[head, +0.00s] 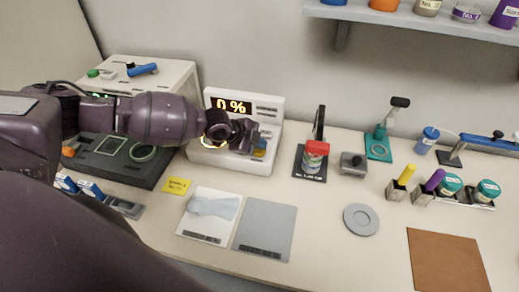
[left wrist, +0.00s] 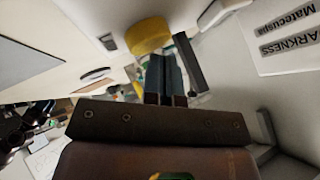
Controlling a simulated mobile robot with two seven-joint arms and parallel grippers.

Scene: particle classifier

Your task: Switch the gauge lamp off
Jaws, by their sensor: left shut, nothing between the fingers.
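The white gauge (head: 271,106) stands against the wall, its dark display (head: 231,106) reading "0 %". A warm yellow glow (head: 208,143) shows on its lower front, partly hidden behind my left wrist. My left gripper (head: 250,137) is shut and empty, in front of the gauge's lower right face. In the left wrist view the closed fingers (left wrist: 165,75) point at the gauge, with a round yellow part (left wrist: 149,36) just beyond them to the left. I cannot tell whether the fingers touch the gauge. The lamp's switch is not clearly identifiable. My right gripper is out of view.
A white machine with a dark tray (head: 112,155) stands left under my arm. A yellow note (head: 176,186), a white card (head: 205,228) and a grey mat (head: 265,230) lie in front. A red-topped jar on a stand (head: 315,155) is right of the gauge.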

